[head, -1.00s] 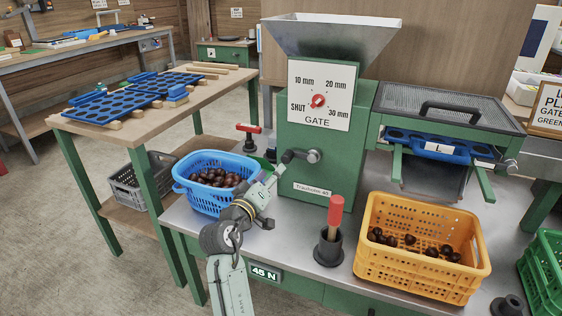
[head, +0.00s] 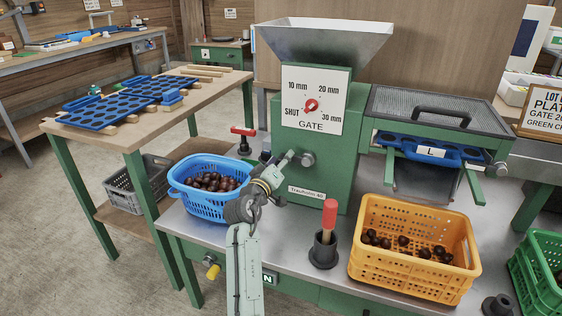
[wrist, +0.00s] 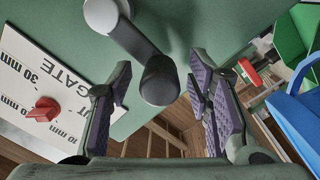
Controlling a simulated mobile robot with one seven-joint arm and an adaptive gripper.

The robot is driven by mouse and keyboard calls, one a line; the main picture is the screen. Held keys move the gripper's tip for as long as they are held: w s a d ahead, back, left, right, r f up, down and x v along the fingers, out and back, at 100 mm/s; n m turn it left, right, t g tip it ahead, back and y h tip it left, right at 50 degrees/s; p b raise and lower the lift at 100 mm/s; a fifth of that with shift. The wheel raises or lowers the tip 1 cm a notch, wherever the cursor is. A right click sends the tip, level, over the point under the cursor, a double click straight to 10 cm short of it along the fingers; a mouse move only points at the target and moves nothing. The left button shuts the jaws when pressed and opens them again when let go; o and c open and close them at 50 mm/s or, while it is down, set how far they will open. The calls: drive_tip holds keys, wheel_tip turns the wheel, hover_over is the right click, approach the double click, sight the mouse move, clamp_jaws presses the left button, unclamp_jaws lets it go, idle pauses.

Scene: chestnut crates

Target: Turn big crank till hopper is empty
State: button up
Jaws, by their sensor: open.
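The big crank (head: 307,159) is on the front of the green machine (head: 330,155), below the gate dial. In the wrist view its grey arm runs from the hub (wrist: 102,14) down to a dark round handle (wrist: 158,80). My gripper (wrist: 162,88) is open, with a purple-padded finger on each side of the handle; I cannot tell whether either touches it. In the head view my gripper (head: 284,164) is at the crank's left and partly hides it. The steel hopper (head: 325,42) is on top; no chestnuts show in its visible part.
A red gate knob (head: 311,105) is above the crank. A blue basket (head: 200,208) of chestnuts stands left, a yellow crate (head: 410,265) with several chestnuts right. A red-handled tool (head: 329,218) stands upright in a black holder. A red T-handle (head: 243,132) is behind the basket.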

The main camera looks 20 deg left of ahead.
drive_tip(key=shift+c, duration=0.3)
clamp_jaws()
drive_tip(key=shift+f, duration=0.1)
